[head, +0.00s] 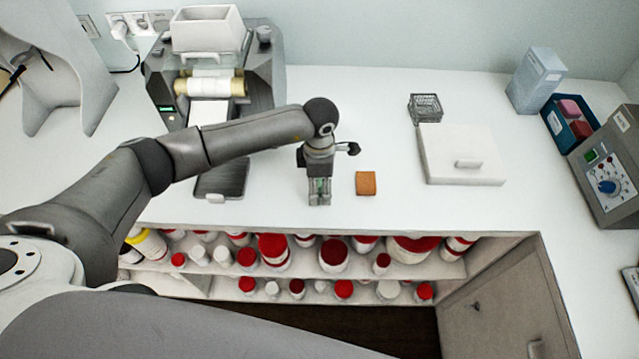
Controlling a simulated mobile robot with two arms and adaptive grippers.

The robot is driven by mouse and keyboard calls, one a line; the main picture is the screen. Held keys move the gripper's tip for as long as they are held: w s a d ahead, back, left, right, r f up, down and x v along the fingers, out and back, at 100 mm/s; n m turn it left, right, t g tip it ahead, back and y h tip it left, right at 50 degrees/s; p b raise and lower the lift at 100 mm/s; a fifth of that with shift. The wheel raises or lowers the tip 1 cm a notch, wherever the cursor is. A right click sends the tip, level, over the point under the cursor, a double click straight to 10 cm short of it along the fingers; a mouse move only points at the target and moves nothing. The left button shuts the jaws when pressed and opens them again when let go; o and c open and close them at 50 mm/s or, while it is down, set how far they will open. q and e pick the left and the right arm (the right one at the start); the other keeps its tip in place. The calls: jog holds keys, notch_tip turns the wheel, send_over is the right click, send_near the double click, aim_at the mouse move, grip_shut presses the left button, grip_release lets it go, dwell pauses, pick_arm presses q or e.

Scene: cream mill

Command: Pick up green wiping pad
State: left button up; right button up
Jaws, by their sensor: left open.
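My left gripper (319,197) points down at the white counter, in front of the roll mill, with its fingers open. A small bit of green shows between the fingers; it may be the green wiping pad, but the gripper hides most of that spot and I cannot tell its outline. An orange-brown pad (366,183) lies flat on the counter just right of the gripper, apart from it. My right gripper is not in view.
The roll mill (264,80) stands behind my left arm. Shelves of jars (334,254) lie below the front edge.

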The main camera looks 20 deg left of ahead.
pick_arm(q)
jog(key=c, duration=0.9)
jog(key=shift+r, duration=0.1)
jog(key=shift+r+b, duration=0.5)
jog(key=shift+b, duration=0.2)
jog(key=s+r+b, duration=0.2)
jog(key=s+r, duration=0.2)
jog(key=s+r+b, duration=0.2)
jog(key=s+r, duration=0.2)
jog(key=s, duration=0.1)
jog(key=s+d+r+b, duration=0.1)
jog(key=s+r+b, duration=0.1)
jog(key=s+r, duration=0.2)
jog(key=shift+s, duration=0.45)
